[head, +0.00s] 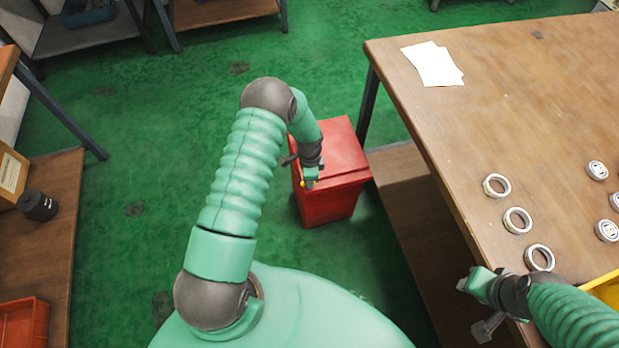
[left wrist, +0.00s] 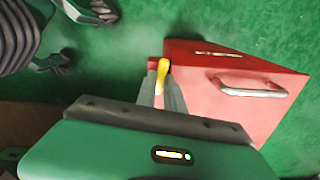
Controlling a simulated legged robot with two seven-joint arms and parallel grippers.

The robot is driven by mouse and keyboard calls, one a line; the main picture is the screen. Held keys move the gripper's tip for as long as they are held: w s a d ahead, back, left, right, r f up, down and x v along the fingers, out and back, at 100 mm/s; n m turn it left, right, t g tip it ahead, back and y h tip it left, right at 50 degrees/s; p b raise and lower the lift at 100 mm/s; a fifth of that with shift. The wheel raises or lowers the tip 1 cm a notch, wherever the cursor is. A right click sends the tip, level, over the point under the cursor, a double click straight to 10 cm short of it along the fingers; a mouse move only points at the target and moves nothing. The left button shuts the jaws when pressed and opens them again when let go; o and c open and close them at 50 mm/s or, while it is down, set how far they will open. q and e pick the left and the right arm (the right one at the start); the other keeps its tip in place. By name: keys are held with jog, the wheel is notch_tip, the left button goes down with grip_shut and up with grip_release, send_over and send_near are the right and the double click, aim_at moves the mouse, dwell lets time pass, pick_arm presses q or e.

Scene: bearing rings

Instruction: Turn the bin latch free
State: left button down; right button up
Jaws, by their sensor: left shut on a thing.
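The red bin (head: 330,195) stands on the green floor, its lid (head: 338,145) down. In the left wrist view, the bin (left wrist: 225,100) fills the right side and shows a metal handle (left wrist: 250,88). The small yellow latch (left wrist: 162,72) is at the bin's edge, between my left fingertips, and leans slightly in that view. My left gripper (head: 310,180) is at the bin's near side, shut on the latch; its fingers (left wrist: 161,88) cover part of it. My right gripper (head: 474,282) is by the table edge, away from the bin; its finger gap is unclear.
A wooden table (head: 470,120) at the right carries white paper (head: 433,64), several bearing rings (head: 517,220) and a yellow container (head: 606,288). A shelf unit at the left holds a black cylinder (head: 38,205) and a red crate (head: 22,325). Green floor (head: 150,130) is clear left of the bin.

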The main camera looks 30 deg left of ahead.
pick_arm(q)
jog(key=shift+w+d+n, duration=0.1)
jog(key=shift+n, duration=0.8)
jog(key=shift+r, duration=0.1)
jog(key=c, duration=1.4)
grip_release()
jog(key=shift+c, duration=0.2)
notch_tip(320, 180, up, 17)
jog(key=p, duration=0.3)
jog(key=shift+f, duration=0.2)
